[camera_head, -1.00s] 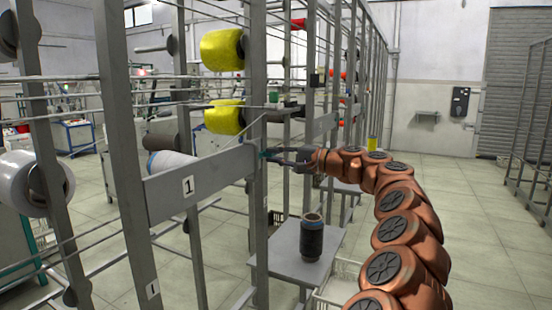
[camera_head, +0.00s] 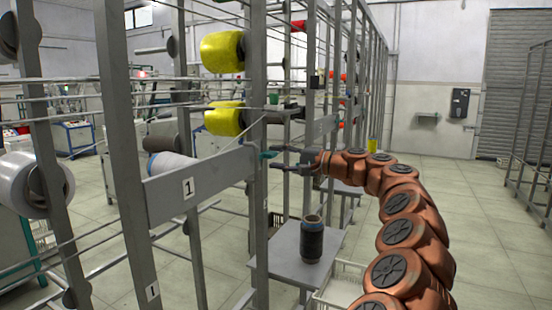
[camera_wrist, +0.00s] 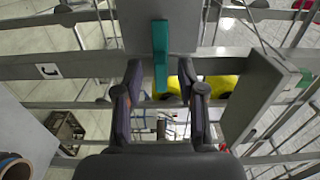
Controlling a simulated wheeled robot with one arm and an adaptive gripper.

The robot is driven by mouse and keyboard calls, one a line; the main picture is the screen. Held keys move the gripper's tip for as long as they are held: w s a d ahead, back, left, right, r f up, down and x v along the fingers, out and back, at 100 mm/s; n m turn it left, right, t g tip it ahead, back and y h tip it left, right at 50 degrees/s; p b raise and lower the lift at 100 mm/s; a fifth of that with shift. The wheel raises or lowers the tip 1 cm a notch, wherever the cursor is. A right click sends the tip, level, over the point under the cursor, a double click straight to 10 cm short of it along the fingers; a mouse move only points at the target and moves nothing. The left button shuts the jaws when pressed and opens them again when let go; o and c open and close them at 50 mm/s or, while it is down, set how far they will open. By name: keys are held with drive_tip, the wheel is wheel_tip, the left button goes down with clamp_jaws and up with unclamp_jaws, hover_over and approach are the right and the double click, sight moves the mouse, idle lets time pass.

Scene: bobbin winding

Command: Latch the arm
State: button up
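The arm to latch appears to be the small teal piece (camera_head: 268,154) on the grey rack post, at the right end of the crossbar marked 1. It also shows in the wrist view (camera_wrist: 160,45), pointing toward my gripper. My gripper (camera_head: 277,158) is open and empty just right of it. In the wrist view, the two fingers (camera_wrist: 160,82) stand apart on either side of the teal piece's lower end. I see no finger touching it. I cannot tell if the teal piece is latched.
A dark bobbin (camera_head: 312,240) stands on a small grey table (camera_head: 285,262) below my gripper. A white bobbin (camera_head: 170,165) and yellow bobbins (camera_head: 222,50) sit on the rack. Rack posts and bars (camera_head: 215,172) stand close by on the left.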

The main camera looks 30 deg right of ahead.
drive_tip(key=v, duration=1.1)
drive_tip(key=shift+d, duration=0.1)
